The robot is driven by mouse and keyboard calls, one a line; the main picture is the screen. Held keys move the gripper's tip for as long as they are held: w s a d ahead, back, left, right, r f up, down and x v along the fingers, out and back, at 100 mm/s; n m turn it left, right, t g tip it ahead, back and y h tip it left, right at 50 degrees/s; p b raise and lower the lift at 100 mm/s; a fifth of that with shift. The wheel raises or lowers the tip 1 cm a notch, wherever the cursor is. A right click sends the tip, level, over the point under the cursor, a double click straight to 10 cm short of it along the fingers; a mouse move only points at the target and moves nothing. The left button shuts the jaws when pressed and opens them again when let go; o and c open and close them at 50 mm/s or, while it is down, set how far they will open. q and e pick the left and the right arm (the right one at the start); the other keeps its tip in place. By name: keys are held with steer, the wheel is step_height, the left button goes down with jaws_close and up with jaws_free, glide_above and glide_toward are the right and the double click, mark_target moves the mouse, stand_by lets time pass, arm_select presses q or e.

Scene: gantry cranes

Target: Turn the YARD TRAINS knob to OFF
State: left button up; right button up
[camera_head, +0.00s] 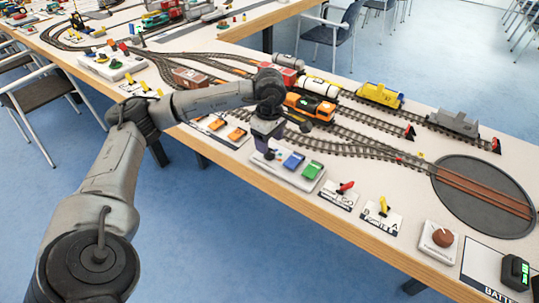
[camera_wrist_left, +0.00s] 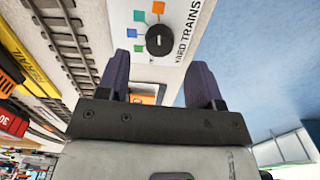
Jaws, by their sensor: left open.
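The YARD TRAINS knob (camera_wrist_left: 158,41) is round and black with a short pale mark. It sits on a white plate (camera_wrist_left: 180,12) with orange, blue and green squares beside it and its name printed along one side. The setting it points at is too small to read. My left gripper (camera_wrist_left: 160,78) is open, its two dark fingers apart, with the knob beyond the fingertips and nothing held. In the head view my left gripper (camera_head: 267,138) points down over the table's front edge, and I cannot make out the knob there. My right gripper is not in view.
A white box with blue (camera_head: 293,160) and green (camera_head: 312,169) buttons stands beside my left gripper. Red (camera_head: 345,187) and yellow (camera_head: 382,206) levers and a brown knob (camera_head: 442,237) line the front edge. Tracks with an orange locomotive (camera_head: 309,106) lie behind.

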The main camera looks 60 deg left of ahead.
mark_target(270, 154)
arm_select(q)
steer(key=shift+f+b, duration=0.7)
steer(key=shift+f, duration=1.45)
steer(key=c, duration=0.9)
steer(key=shift+r, duration=0.1)
